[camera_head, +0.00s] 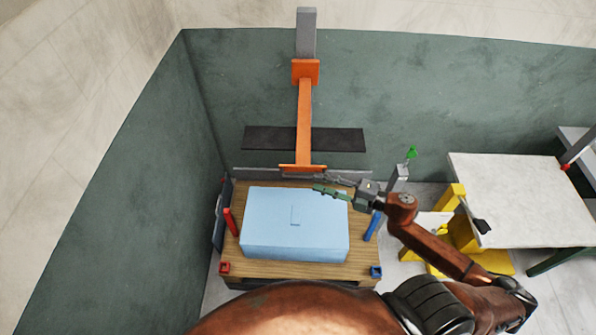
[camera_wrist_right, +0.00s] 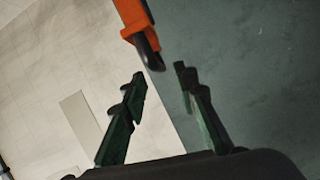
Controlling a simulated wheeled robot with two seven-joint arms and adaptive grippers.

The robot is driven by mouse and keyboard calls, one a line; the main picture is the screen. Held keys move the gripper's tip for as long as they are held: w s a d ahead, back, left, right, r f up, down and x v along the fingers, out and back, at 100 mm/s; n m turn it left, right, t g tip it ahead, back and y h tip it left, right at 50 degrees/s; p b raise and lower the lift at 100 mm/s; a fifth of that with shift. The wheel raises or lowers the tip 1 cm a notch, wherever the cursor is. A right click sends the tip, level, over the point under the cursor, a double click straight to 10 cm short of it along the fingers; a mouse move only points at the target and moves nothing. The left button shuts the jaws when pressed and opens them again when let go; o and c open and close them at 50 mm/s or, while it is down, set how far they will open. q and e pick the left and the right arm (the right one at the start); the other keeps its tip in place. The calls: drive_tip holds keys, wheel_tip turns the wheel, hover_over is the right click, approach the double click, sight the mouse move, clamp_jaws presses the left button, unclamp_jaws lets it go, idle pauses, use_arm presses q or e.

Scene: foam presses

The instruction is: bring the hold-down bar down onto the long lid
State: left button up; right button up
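The orange hold-down bar (camera_head: 304,120) runs from a bracket on a grey post to a crosspiece just behind the light blue block. Its orange end with a dark rounded tip shows in the right wrist view (camera_wrist_right: 136,22). A wide light blue block (camera_head: 285,238) sits on a wooden pallet, with a small rectangle on top; I cannot tell whether this is the long lid. My right gripper (camera_head: 302,181) is open and empty, its fingers near the bar's crosspiece. In the right wrist view, the dark tip is just beyond the open fingertips (camera_wrist_right: 159,72). My left gripper is not in view.
A long dark strip (camera_head: 262,137) lies across behind the bar. Red (camera_head: 231,222) and blue (camera_head: 372,226) posts stand beside the block on the pallet (camera_head: 300,269). A white table (camera_head: 520,200) with yellow parts (camera_head: 465,236) stands at the right. Green walls enclose the back and left.

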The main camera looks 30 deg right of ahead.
sight(306, 179)
drive_tip(key=shift+w+a+r, duration=0.1)
drive_tip(key=shift+w+a, duration=0.1)
drive_tip(key=shift+a, duration=0.1)
drive_tip(key=shift+w+a+r, duration=0.1)
drive_tip(key=shift+w+a, duration=0.15)
drive_tip(key=shift+a, duration=0.05)
drive_tip(key=p+x, duration=0.1)
drive_tip(key=x, duration=0.4)
drive_tip(key=shift+w+p, duration=0.1)
drive_tip(key=shift+p, duration=0.2)
drive_tip(key=shift+w+a, duration=0.1)
drive_tip(key=shift+a, duration=0.1)
drive_tip(key=shift+w, duration=0.1)
drive_tip(key=shift+c, duration=0.9)
clamp_jaws()
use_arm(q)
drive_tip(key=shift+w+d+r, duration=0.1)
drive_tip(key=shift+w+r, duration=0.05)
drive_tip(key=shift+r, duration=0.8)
